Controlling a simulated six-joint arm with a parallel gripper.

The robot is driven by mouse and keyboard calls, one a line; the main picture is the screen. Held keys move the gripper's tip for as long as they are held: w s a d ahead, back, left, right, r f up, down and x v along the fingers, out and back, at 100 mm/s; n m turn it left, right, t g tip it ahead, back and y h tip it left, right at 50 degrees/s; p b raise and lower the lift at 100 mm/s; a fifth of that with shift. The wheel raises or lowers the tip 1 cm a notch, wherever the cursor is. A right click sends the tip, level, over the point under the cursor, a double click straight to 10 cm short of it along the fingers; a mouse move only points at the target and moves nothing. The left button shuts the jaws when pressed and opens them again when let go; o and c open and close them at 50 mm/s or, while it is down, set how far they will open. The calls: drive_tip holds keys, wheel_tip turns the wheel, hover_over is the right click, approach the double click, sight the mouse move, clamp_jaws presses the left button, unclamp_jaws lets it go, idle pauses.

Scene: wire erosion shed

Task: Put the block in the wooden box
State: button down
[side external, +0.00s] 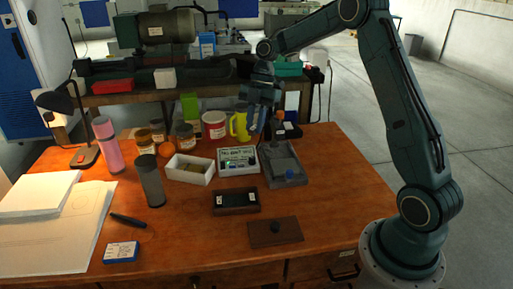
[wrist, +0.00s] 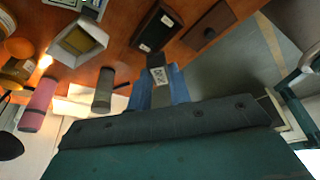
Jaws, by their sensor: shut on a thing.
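My gripper (wrist: 160,88) is shut on a small grey block (wrist: 158,75) with a white label, held between its two blue fingers. In the side view my gripper (side external: 257,122) is raised over the back of the bench, near the yellow mug, and the block is hard to make out there. The dark wooden box (side external: 236,209) lies open near the middle front of the bench, apart from my gripper. Two white-labelled pieces show in it, one near each end. The box also shows in the wrist view (wrist: 152,30), beyond the fingertips.
A flat wooden lid (side external: 265,235) with a knob lies right of the box. Behind are a white open box (side external: 190,171), a labelled case (side external: 238,160) and a grey tray (side external: 283,170). A dark cylinder (side external: 152,187) stands left. The bench around the wooden box is mostly clear.

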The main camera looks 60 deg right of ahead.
drive_tip(key=w+a+f+n+g+h, duration=0.1)
drive_tip(key=a+n+g, duration=0.1)
drive_tip(key=a+n, duration=0.6)
drive_tip(key=shift+a+f+g, duration=0.2)
drive_tip(key=shift+a+g, duration=0.2)
drive_tip(key=shift+a, duration=0.3)
hover_over(236, 201)
wheel_tip(236, 201, down, 16)
drive_tip(key=shift+r, duration=0.15)
drive_tip(key=shift+f, duration=2.15)
drive_tip(key=shift+f, duration=0.1)
drive_tip(key=c, duration=1.3)
unclamp_jaws()
